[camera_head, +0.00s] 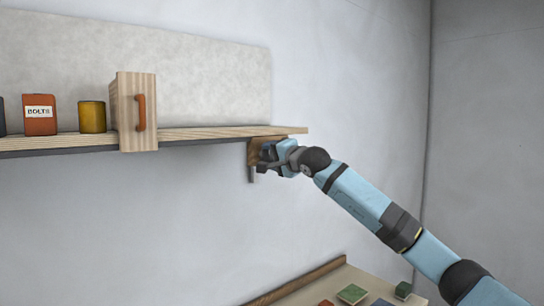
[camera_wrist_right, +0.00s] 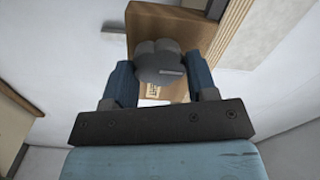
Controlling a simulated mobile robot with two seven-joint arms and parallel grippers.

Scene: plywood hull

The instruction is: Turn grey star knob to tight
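The grey star knob (camera_wrist_right: 160,62) is on a brown wooden block (camera_wrist_right: 150,22) and shows between my right gripper's fingers in the wrist view. My left gripper is not in view.
The shelf (camera_head: 220,133) runs just above my right gripper. It holds a red BOLTS tin (camera_head: 39,116), a yellow tin (camera_head: 92,117) and a wooden box (camera_head: 134,105) with an orange handle. A table (camera_head: 318,284) with small blocks is below. The wall is close behind.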

